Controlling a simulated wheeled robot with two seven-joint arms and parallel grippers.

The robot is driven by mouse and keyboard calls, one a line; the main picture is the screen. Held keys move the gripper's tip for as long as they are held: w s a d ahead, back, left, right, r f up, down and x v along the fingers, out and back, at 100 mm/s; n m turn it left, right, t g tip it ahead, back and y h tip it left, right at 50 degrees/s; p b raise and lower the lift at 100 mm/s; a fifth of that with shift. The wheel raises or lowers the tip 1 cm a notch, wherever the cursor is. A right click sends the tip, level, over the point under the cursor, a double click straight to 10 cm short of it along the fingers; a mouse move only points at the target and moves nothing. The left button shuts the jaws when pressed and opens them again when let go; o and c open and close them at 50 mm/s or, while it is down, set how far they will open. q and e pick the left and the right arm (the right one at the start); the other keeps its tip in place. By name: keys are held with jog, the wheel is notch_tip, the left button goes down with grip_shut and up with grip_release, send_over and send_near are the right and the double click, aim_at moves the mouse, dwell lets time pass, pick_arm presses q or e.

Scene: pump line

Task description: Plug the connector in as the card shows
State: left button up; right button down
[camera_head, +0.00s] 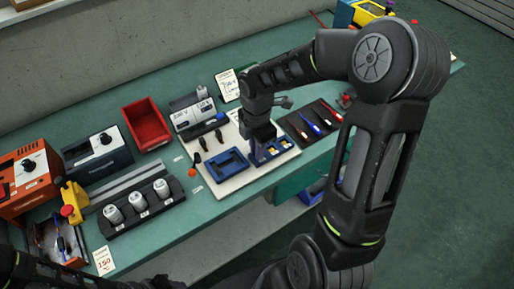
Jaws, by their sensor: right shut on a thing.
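My right gripper (258,150) reaches down from the right over a white board (232,185). It is shut on what appears to be the connector, which is mostly hidden by the fingers. It is at the left edge of a blue block with pale and yellow parts (279,147). A blue open frame (228,165) lies just left of it. A grey unit with white labels (193,114) stands behind, with dark plug-like pieces (219,134) in front. A white card (227,86) with small print leans behind the board. My left gripper is not visible.
A dark mat with pens or tools (312,121) lies right of the board. A red bin (146,123), a dark box (98,153), an orange unit (27,178) and a rack of pale cylinders (137,207) stand left. A card reading 150 (103,260) is near the front edge.

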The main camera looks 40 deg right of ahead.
jog(key=shift+f, duration=0.25)
dwell(0.9)
jog(key=c, duration=1.7)
grip_release()
jog(key=shift+s, duration=0.1)
jog(key=shift+r+p, duration=1.85)
jog(key=shift+r, duration=0.45)
jog(key=o, duration=0.6)
jog(key=shift+c, duration=0.2)
